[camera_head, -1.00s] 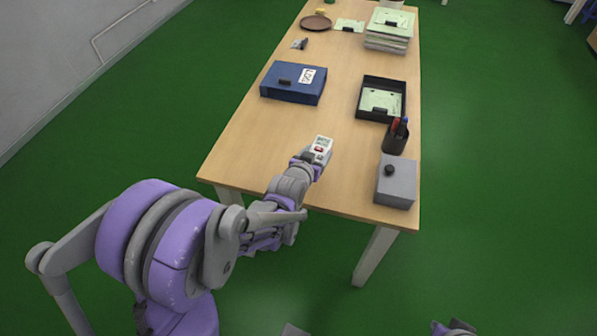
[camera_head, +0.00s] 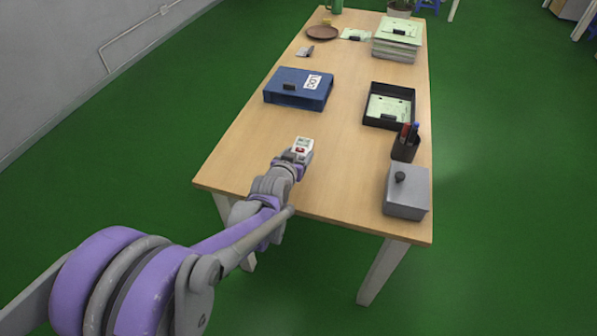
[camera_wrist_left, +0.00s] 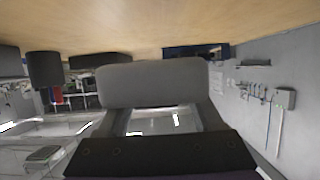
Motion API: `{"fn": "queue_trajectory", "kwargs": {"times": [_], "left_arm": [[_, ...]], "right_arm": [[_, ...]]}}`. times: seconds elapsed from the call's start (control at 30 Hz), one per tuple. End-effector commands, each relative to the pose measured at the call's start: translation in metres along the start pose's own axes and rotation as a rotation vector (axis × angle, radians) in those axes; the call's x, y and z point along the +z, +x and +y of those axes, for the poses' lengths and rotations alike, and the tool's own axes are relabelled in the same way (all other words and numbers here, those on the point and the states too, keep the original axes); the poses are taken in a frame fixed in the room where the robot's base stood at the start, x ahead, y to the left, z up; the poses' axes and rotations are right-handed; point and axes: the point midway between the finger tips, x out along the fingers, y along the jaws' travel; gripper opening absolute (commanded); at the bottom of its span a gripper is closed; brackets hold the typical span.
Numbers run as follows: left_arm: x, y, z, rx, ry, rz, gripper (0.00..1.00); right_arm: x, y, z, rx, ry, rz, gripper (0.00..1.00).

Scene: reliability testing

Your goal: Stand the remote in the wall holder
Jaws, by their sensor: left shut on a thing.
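The remote (camera_head: 303,146) is a small white device with a grey-green screen and a red button. It shows in the head view above the near part of the wooden table (camera_head: 335,115). My left gripper (camera_head: 297,156) is shut on it; the fingers are small and partly hidden. In the left wrist view a grey rounded part fills the middle, and I cannot tell if it is a finger or the remote. I cannot make out the wall holder in the head view; small fittings (camera_wrist_left: 285,98) show on a grey wall in the wrist view. My right gripper is out of view.
On the table stand a blue box (camera_head: 283,98), a black tray (camera_head: 370,121) with papers, a black pen cup (camera_head: 403,152) and a grey box (camera_head: 407,201) with a knob. A paper stack (camera_head: 397,51) and brown plate (camera_head: 322,33) are farther back. The table's near-left area is clear.

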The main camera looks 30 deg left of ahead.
Motion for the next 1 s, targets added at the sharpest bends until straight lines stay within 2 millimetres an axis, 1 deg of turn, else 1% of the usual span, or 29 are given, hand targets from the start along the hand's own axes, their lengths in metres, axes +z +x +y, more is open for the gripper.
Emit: {"fn": "queue_trajectory", "kwargs": {"times": [0.03,0.17,0.3,0.4,0.5,0.73,0.87,0.9,0.97,1.0], "left_arm": [[0.008,0.003,0.0,0.0,0.0,0.0,0.03],[0.018,0.008,0.0,0.0,0.0,0.0,0.03],[0.04,0.017,0.0,0.0,0.0,0.0,0.03],[0.051,0.021,0.0,0.0,0.0,0.0,0.03],[0.054,0.022,0.0,0.0,0.0,0.001,0.03],[0.054,0.022,0.0,0.0,0.0,0.001,0.03],[0.058,0.024,0.0,0.0,0.0,0.0,0.03],[0.059,0.024,0.0,0.0,0.0,0.0,0.69],[0.058,0.024,0.0,0.0,0.0,0.0,0.8],[0.058,0.024,0.0,0.0,0.0,0.0,0.87]], "right_arm": [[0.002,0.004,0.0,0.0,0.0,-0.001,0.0],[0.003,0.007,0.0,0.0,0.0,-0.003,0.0],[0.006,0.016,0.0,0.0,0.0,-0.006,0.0],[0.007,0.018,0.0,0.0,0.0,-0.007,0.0],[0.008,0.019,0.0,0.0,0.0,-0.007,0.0],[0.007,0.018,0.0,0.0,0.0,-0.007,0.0],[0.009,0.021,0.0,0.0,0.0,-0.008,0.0],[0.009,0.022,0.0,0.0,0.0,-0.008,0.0],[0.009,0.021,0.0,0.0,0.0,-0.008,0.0],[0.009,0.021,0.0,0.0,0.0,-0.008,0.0]]}}
